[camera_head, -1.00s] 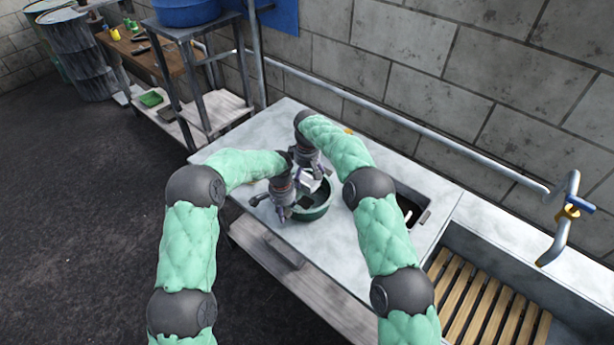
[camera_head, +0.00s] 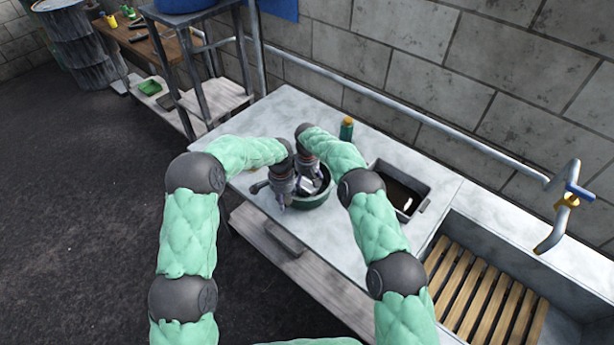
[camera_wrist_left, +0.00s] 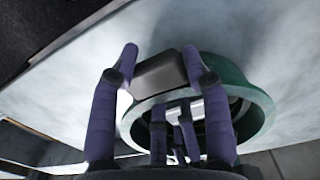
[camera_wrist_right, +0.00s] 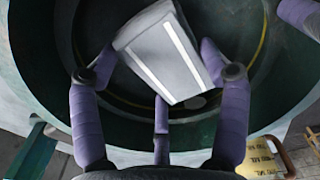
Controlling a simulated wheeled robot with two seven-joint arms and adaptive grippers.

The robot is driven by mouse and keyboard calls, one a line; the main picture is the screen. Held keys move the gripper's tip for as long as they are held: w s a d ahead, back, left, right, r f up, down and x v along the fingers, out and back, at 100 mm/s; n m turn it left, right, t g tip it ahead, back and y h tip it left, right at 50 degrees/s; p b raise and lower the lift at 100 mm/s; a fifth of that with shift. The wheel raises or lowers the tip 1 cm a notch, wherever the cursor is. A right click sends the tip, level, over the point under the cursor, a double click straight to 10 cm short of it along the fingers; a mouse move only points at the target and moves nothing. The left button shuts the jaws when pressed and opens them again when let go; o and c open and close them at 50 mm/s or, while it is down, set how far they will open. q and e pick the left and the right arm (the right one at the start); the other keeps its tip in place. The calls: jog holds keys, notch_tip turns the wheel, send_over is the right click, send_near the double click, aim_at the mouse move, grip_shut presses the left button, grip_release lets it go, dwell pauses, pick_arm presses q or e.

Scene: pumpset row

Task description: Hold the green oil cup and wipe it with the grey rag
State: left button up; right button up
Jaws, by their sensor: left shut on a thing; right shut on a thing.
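The green oil cup (camera_head: 310,202) is a round open bowl above the metal table in the head view; it also shows in the left wrist view (camera_wrist_left: 255,90). My left gripper (camera_head: 283,193) is at the cup's left side. In the left wrist view its fingers (camera_wrist_left: 160,75) close on a dark grey block at the rim, apparently the cup's handle. My right gripper (camera_head: 308,183) reaches into the cup from above.
A green bottle with an orange cap (camera_head: 346,129) stands behind my right arm. A grey tray with dark contents (camera_head: 424,200) is right of it. A slatted sink (camera_head: 485,295) and a blue-handled tap (camera_head: 578,190) are farther right. The table's left end (camera_head: 240,135) is clear.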

jog(key=shift+f, duration=0.5)
jog(key=shift+s+d+r, duration=0.1)
jog(key=shift+d+r, duration=0.05)
jog(key=shift+d, duration=0.1)
jog(key=shift+s+d, duration=0.8)
jog(key=shift+s, duration=0.05)
jog(key=shift+w+a, duration=0.5)
jog(key=shift+a, duration=0.05)
jog(key=shift+f, duration=0.25)
jog(key=shift+w+a, duration=0.45)
jog(key=shift+a, duration=0.1)
